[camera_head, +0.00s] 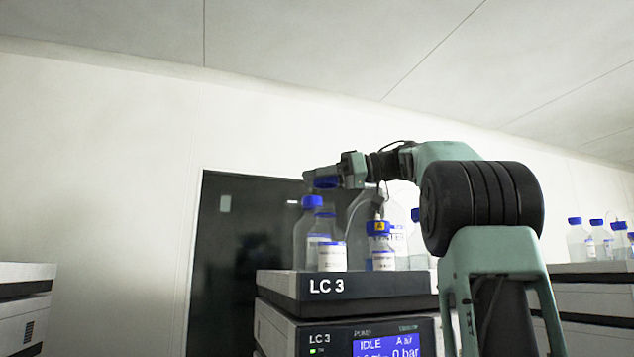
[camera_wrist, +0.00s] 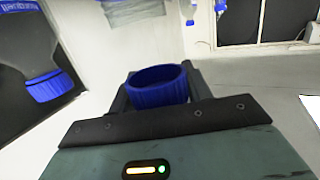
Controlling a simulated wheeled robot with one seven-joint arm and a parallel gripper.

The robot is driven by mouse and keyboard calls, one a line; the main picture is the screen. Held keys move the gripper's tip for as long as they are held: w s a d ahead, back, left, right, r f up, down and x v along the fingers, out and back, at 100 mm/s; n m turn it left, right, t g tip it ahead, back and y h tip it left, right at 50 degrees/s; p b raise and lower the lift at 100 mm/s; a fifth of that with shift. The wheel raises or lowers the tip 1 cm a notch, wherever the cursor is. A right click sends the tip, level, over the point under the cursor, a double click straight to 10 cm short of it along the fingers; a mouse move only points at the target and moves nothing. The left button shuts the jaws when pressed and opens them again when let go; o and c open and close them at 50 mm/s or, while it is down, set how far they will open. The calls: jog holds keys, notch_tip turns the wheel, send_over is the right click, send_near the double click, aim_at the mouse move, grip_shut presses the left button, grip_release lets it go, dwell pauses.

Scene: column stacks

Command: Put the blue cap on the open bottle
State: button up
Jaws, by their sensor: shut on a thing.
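My gripper (camera_head: 320,174) is shut on a blue cap (camera_wrist: 158,88). In the wrist view the ribbed cap sits between the dark fingers with its round rim showing. In the head view the cap (camera_head: 326,183) is held above the bottles on the LC 3 unit, apart from them. A large clear bottle (camera_head: 362,212) stands behind the others, its top partly hidden by my arm. I cannot tell for certain which bottle is open.
On the LC 3 tray (camera_head: 345,306), a blue-capped bottle (camera_head: 304,235) stands at the left and a bottle with a yellow A tag (camera_head: 383,258) at the front. A capped bottle (camera_wrist: 28,45) shows in the wrist view. More bottles (camera_head: 578,242) stand far right.

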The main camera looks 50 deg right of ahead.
jog(key=shift+w, duration=0.2)
jog(key=shift+f, duration=0.2)
jog(key=shift+f+b, duration=0.4)
jog(key=shift+f, duration=1.25)
jog(key=shift+s+f, duration=0.1)
jog(key=shift+f, duration=0.8)
dwell(1.2)
jog(key=o, duration=1)
jog(key=shift+d, duration=0.1)
